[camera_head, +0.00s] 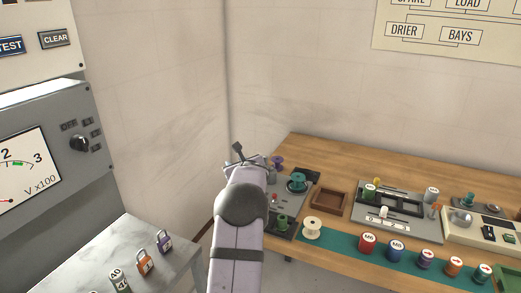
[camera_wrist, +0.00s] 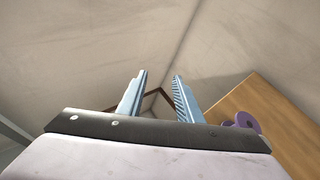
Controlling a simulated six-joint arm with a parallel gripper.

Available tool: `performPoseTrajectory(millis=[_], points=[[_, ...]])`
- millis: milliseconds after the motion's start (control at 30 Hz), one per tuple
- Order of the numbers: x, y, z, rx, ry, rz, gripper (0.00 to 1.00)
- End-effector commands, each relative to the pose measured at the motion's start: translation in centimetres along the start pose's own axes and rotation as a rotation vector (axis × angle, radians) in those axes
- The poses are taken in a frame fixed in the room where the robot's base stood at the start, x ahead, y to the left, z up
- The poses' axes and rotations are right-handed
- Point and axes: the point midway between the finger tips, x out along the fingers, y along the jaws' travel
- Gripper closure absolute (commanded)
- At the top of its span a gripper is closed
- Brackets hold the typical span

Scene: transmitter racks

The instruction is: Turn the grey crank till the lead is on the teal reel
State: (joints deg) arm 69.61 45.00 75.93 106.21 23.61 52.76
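The teal reel (camera_head: 297,182) stands on a grey panel (camera_head: 305,200) at the left end of the wooden bench in the head view. A purple reel (camera_head: 277,162) is just behind it and also shows at the right of the wrist view (camera_wrist: 246,122). A green reel (camera_head: 282,222) sits nearer, beside my arm. I cannot make out the grey crank or the lead; my arm covers part of this area. My gripper (camera_head: 241,152) is left of the reels, near the bench's left end. In the wrist view its two fingers (camera_wrist: 160,76) are apart, with nothing between them.
A cream spool (camera_head: 312,228) and a brown tray (camera_head: 329,199) are right of the panel. Several labelled cans stand along a green mat (camera_head: 340,241). A metal table (camera_head: 130,232) with padlocks is at lower left, below a meter cabinet (camera_head: 75,150). Walls meet behind my gripper.

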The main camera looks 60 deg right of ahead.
Motion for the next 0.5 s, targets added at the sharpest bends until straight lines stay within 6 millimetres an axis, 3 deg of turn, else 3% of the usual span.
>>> performPoseTrajectory(millis=[300,500], points=[[-8.0,1.3,6.3,-0.032,-0.327,0.225,0.68],[-12.5,1.4,9.3,-0.057,-0.501,0.277,0.68]])
